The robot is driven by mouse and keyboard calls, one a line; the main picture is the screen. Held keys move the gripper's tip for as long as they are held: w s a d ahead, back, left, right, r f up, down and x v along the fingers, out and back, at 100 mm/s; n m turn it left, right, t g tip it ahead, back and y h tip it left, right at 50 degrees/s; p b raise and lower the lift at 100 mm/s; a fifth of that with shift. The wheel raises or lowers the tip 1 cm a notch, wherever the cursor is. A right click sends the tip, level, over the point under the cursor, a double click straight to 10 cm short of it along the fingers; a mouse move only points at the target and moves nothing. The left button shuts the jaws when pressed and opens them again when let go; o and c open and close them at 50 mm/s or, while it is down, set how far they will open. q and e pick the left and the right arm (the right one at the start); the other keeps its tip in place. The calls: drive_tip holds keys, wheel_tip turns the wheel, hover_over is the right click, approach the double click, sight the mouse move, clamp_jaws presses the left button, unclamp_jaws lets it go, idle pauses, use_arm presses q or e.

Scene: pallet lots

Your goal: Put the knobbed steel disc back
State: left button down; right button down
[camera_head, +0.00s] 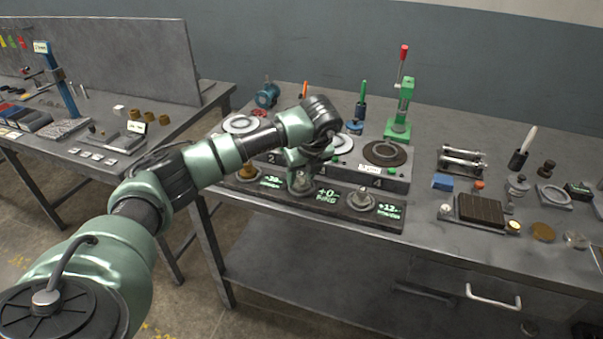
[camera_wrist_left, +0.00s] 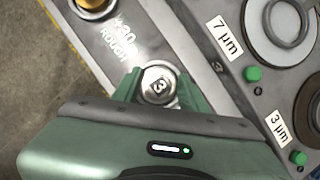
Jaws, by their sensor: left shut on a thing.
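My left gripper (camera_head: 301,179) is shut on a knobbed steel disc (camera_head: 303,188), low over the dark labelled rack (camera_head: 384,217) at the bench's front edge. In the left wrist view, the disc's round top (camera_wrist_left: 159,84), with a dark numeral, sits between the green fingertips (camera_wrist_left: 157,88). The disc is near the middle of the rack; I cannot tell whether it rests in a seat or hangs just above. A brass piece (camera_head: 248,173) stands at the rack's left end, also in the wrist view (camera_wrist_left: 96,5). Another steel disc (camera_head: 361,200) stands toward the right. My right gripper is not in view.
A grey block with round plates (camera_head: 385,153) stands right behind the rack. A green press (camera_head: 400,105) rises farther back. A dark ribbed block (camera_head: 481,211) and several small parts lie on the right side of the bench. A second table (camera_head: 60,150) is at left.

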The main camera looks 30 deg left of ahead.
use_arm(q)
drive_tip(key=shift+f, duration=0.15)
drive_tip(key=c, duration=0.8)
unclamp_jaws()
drive_tip(key=shift+c, duration=0.2)
drive_tip(key=shift+o, duration=0.4)
drive_tip(key=shift+r, duration=0.35)
drive_tip(key=b+v, duration=0.1)
drive_tip(key=v, duration=1)
drive_tip(key=shift+s+d+r, duration=0.15)
drive_tip(key=shift+d+r, duration=0.05)
drive_tip(key=shift+r, duration=0.1)
